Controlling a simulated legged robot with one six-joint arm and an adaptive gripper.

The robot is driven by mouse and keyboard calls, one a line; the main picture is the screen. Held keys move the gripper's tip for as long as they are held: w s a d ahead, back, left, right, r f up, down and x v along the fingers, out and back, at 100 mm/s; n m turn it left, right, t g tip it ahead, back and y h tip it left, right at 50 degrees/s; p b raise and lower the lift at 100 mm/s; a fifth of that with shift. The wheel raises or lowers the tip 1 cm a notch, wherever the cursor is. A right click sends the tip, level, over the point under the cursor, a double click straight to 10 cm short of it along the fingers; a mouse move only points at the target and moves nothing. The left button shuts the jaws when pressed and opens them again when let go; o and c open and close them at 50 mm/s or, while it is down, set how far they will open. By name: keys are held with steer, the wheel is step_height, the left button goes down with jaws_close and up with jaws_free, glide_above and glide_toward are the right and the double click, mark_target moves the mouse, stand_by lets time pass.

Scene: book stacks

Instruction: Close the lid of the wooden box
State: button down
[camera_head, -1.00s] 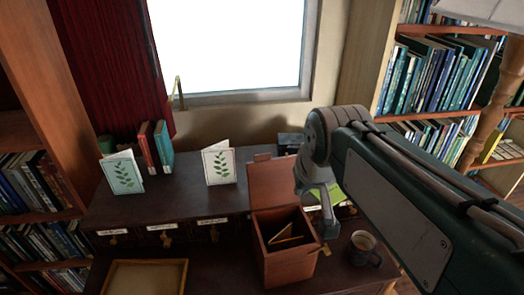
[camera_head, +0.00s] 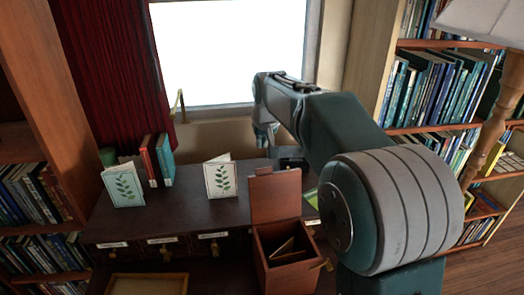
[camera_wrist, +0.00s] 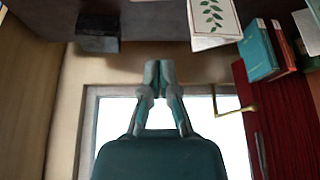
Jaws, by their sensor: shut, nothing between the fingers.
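The wooden box (camera_head: 286,270) is reddish brown and stands at the front of the desk. Its lid (camera_head: 275,197) is open and stands up at the back edge of the box. Something pale and folded (camera_head: 284,250) shows inside. My gripper (camera_head: 262,143) is up behind the lid, near the wall below the window, apart from the lid. In the wrist view my gripper (camera_wrist: 158,70) has its fingers together and holds nothing. The box is not seen in the wrist view.
Two leaf-print cards (camera_head: 221,190) (camera_head: 124,185) and upright books (camera_head: 158,160) stand on the desk's left part. A dark block (camera_wrist: 97,32) sits near the wall. A wooden tray (camera_head: 147,283) lies front left. My arm hides the desk's right end.

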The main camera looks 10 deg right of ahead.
step_height(320, 180, down, 7)
steer(key=shift+s, duration=0.2)
stand_by(0.6)
steer(key=shift+r, duration=0.1)
